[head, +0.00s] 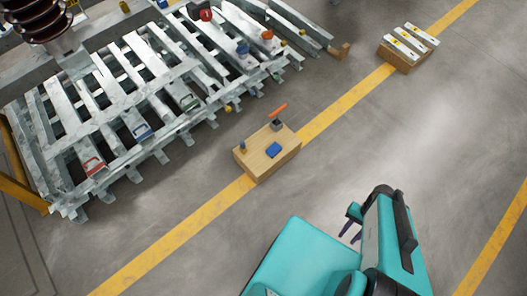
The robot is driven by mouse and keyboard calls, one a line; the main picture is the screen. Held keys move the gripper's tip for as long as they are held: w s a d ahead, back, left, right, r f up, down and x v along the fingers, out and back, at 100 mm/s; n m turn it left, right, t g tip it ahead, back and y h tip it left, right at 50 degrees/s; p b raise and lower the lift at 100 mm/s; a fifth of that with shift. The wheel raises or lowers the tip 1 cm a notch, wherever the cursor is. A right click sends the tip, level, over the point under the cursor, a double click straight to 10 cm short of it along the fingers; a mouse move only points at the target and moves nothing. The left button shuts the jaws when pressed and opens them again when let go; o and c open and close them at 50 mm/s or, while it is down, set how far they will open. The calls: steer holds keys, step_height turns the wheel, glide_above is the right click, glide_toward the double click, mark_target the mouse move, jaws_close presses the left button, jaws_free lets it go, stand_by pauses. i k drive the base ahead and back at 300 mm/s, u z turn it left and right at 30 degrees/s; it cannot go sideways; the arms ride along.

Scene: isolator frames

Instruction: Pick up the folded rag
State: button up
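A small blue folded cloth, which looks like the folded rag (274,150), lies flat on top of a wooden box (266,170) near the middle of the head view. My gripper (350,233) is below and to the right of the box in the picture, well apart from the rag. Its two dark fingers show with a gap between them, and nothing is seen in it. Part of the gripper is hidden behind my teal arm.
On the same box are a dark grey cube-like item (277,125), an orange-red stick (278,111) and a small dark blue item (242,146). A grey metal frame (120,80) fills the upper left. Another wooden box (405,57) stands upper right. The floor right of the box is clear.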

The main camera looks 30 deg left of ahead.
mark_target(274, 149)
steer(key=z, duration=1.05)
steer(key=k, duration=0.1)
steer(key=u, duration=2.5)
steer(key=k, duration=0.9)
steer(key=z, duration=0.15)
steer(key=i, duration=0.8)
steer(key=u, duration=0.05)
